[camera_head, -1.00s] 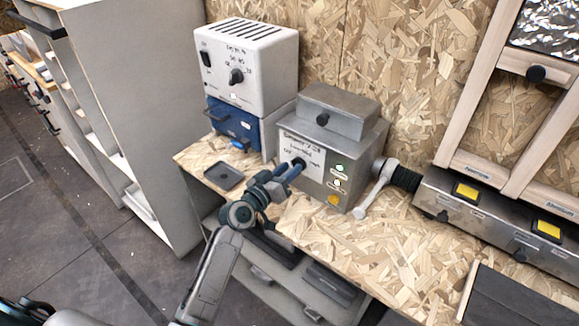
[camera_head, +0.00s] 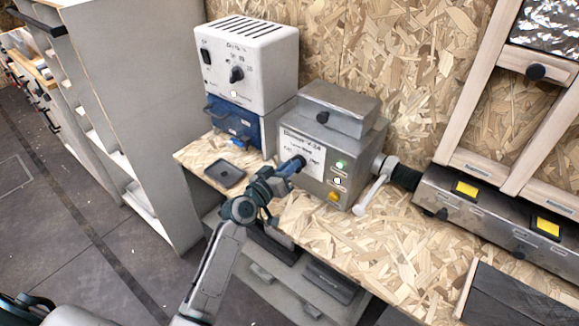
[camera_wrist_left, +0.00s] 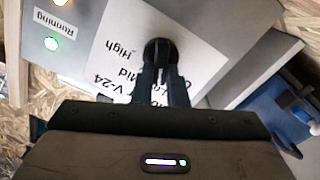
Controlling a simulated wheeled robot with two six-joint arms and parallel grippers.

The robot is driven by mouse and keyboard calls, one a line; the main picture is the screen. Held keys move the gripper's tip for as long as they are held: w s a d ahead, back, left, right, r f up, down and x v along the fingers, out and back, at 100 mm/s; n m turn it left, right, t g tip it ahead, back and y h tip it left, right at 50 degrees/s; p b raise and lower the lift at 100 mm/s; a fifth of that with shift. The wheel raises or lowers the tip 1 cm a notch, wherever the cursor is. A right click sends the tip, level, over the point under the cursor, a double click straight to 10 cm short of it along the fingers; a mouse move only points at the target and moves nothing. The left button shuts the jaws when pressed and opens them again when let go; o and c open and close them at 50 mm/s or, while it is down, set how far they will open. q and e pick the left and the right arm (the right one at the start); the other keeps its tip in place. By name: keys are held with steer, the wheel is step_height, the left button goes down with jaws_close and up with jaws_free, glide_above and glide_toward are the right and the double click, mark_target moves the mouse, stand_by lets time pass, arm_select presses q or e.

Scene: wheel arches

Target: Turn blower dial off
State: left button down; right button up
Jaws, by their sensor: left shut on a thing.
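The grey metal blower box (camera_head: 352,148) stands on the chipboard bench, with a white label on its front. A round black dial (camera_head: 299,162) sits on that label; in the left wrist view the dial (camera_wrist_left: 160,50) is between my finger tips. My left gripper (camera_head: 292,166) is shut on the dial, and it also shows in the left wrist view (camera_wrist_left: 161,72). The label shows "Mid" and "High"; the gripper partly covers the rest. The dial's pointer setting cannot be told. A green light (camera_head: 341,165) beside the word "Running" (camera_wrist_left: 47,20) is lit. My right gripper is not in view.
A white device with its own black knob (camera_head: 236,75) stands on a blue box (camera_head: 232,120) to the left. A lever handle (camera_head: 372,190) sticks out right of the blower box. A small dark tray (camera_head: 225,174) lies on the bench (camera_head: 335,240).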

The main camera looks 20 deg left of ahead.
arm_select(q)
steer(key=shift+a+f+n+p, duration=0.15)
steer(key=shift+n+p, duration=0.2)
steer(key=shift+n, duration=1.7)
steer(key=shift+a+f+n+p, duration=0.1)
steer(key=shift+n+p, duration=0.2)
steer(key=shift+n, duration=1.75)
steer(key=c, duration=1.5)
jaws_free()
steer(key=shift+o, duration=0.3)
